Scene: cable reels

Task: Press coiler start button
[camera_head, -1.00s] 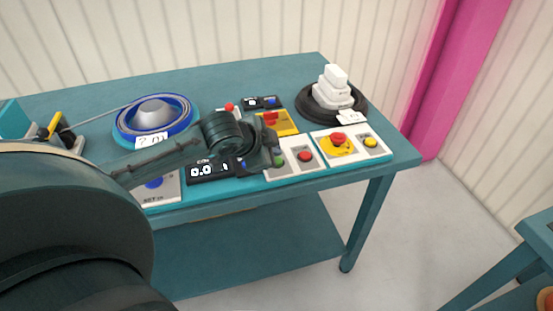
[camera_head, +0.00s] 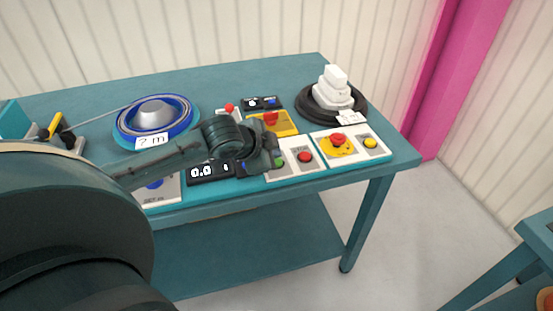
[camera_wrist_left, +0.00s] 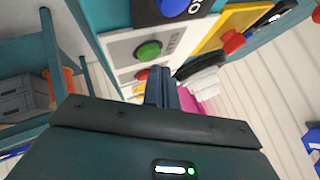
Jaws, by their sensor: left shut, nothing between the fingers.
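A green button (camera_wrist_left: 149,50) sits on a white panel (camera_wrist_left: 118,46) in the left wrist view, with a red button (camera_wrist_left: 142,74) beside it. In the head view the green button (camera_head: 279,162) is partly hidden by my left gripper (camera_head: 273,154), and the red button (camera_head: 305,157) shows clear to its right. My left gripper is shut and empty. In the left wrist view its closed fingers (camera_wrist_left: 161,76) lie just below and right of the green button; I cannot tell whether they touch the panel.
A yellow panel with a red switch (camera_head: 270,118) stands behind the gripper. An emergency stop (camera_head: 338,140) and yellow button (camera_head: 371,143) are to the right. A blue reel (camera_head: 126,131), a numeric display (camera_head: 201,172) and a black coil (camera_head: 311,104) with white blocks share the table.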

